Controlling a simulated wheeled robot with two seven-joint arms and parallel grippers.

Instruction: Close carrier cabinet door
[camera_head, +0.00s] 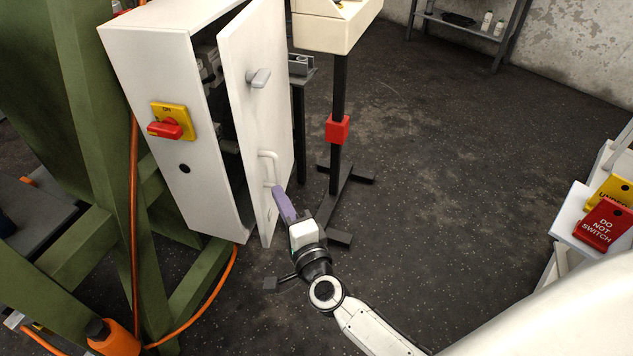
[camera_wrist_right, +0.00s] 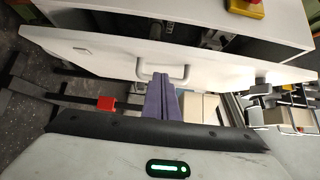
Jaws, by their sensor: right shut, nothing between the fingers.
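The white carrier cabinet (camera_head: 158,60) stands against a green frame, with its white door (camera_head: 264,120) partly open and a dark gap along its left side. The door carries a small grey latch handle (camera_head: 259,78) and a white bar handle (camera_head: 269,168). My right gripper (camera_head: 281,196) has purple fingers and is shut and empty, close to the lower end of the bar handle. In the right wrist view the bar handle (camera_wrist_right: 163,75) is just beyond the shut finger tips. I cannot tell whether they touch. My left gripper is not in view.
A red and yellow rotary switch (camera_head: 170,122) is on the cabinet side. A stand with a black post (camera_head: 338,110) and a red block is behind the door. Orange cable (camera_head: 215,290) lies on the floor by the green frame (camera_head: 75,130). Red and yellow signs (camera_head: 606,225) are at right; floor between is clear.

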